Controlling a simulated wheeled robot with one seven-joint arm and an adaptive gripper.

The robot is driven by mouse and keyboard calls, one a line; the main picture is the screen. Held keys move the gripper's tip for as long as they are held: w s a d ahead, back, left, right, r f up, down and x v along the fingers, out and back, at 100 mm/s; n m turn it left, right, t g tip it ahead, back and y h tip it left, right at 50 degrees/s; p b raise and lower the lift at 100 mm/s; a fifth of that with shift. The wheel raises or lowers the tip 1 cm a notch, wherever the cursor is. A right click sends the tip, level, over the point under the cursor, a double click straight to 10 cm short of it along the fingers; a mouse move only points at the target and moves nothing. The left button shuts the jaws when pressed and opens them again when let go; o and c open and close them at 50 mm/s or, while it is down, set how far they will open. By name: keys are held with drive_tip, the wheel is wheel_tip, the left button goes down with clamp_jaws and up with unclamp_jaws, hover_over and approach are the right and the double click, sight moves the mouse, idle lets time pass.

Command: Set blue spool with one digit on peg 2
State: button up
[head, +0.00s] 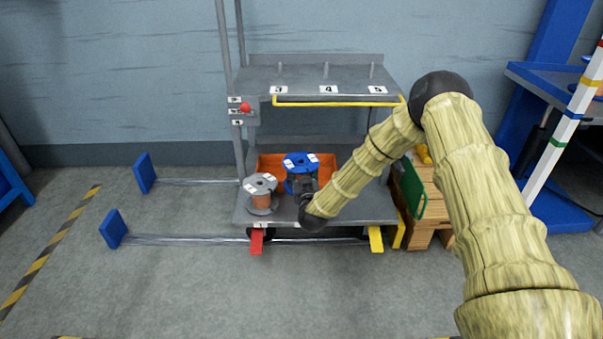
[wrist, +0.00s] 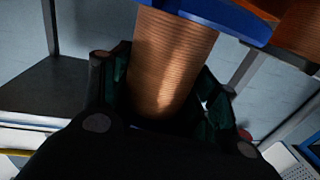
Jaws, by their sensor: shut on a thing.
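The blue spool (head: 301,160) has a blue flange with white labels and a copper-coloured winding. The digits on its labels are too small to read. My gripper (head: 305,188) is shut on this spool. In the wrist view my gripper's fingers (wrist: 165,85) lie on both sides of the copper winding (wrist: 172,55), below the blue flange (wrist: 235,18). The spool is upright above the lower shelf (head: 340,209); whether it touches anything is unclear. I cannot make out peg 2; my gripper and arm cover part of the lower shelf.
A grey spool (head: 261,188) stands close to the left. An orange bin (head: 270,164) is behind. The upper shelf (head: 310,76) carries pegs labelled 3, 4 and 5, with a yellow rail (head: 335,103) below. A wooden crate (head: 425,195) stands right of the lower shelf.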

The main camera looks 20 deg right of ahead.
drive_tip(key=shift+f+b, duration=0.65)
drive_tip(key=shift+f, duration=4.1)
idle(2.7)
drive_tip(key=o, duration=1.5)
drive_tip(key=shift+f, duration=0.1)
